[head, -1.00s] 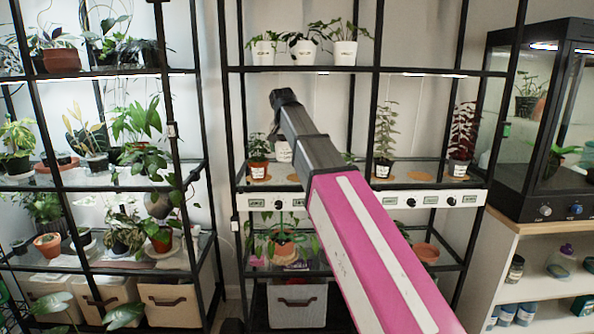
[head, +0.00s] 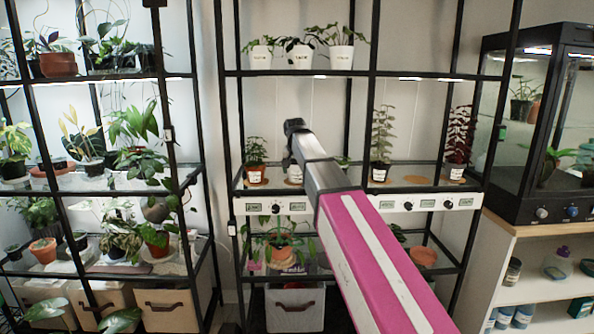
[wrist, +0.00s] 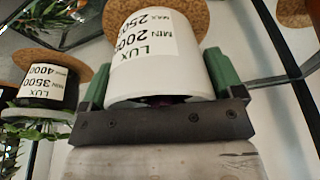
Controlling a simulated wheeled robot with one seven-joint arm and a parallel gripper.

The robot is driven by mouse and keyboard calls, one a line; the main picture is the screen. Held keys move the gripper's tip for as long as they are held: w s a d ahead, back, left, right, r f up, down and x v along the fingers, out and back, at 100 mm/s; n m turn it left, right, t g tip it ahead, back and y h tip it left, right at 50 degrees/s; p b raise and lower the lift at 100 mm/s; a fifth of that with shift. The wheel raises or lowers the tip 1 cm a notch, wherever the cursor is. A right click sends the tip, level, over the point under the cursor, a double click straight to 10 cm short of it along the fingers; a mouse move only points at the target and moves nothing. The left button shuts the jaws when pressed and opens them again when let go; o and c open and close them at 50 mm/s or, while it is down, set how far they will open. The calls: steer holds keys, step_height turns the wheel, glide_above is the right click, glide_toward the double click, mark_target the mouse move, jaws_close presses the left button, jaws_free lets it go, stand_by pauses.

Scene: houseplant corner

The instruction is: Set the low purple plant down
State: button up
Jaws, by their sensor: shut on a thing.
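In the wrist view my gripper (wrist: 160,80) is shut on a white pot (wrist: 150,65), its green fingers on either side. The pot's label reads LUX with MIN and MAX figures and appears upside down. Only a dark purplish bit of the plant (wrist: 176,98) shows at the pot's mouth; the rest is hidden by the gripper. A cork mat (wrist: 196,12) lies right by the pot's base; I cannot tell if they touch. In the head view a pale pot (head: 295,174) shows at the middle shelf beside my arm, which hides the gripper.
A plant in a brown labelled pot (head: 256,173) stands left on the shelf. A taller green plant (head: 381,145) and a dark red plant (head: 459,140) stand to the right. An empty cork mat (head: 417,180) lies between them. Black posts and the upper shelf frame the space.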

steer(key=shift+f, duration=0.2)
steer(key=o, duration=0.9)
steer(key=shift+r, duration=0.15)
steer(key=v, duration=1.2)
steer(key=shift+w, duration=0.1)
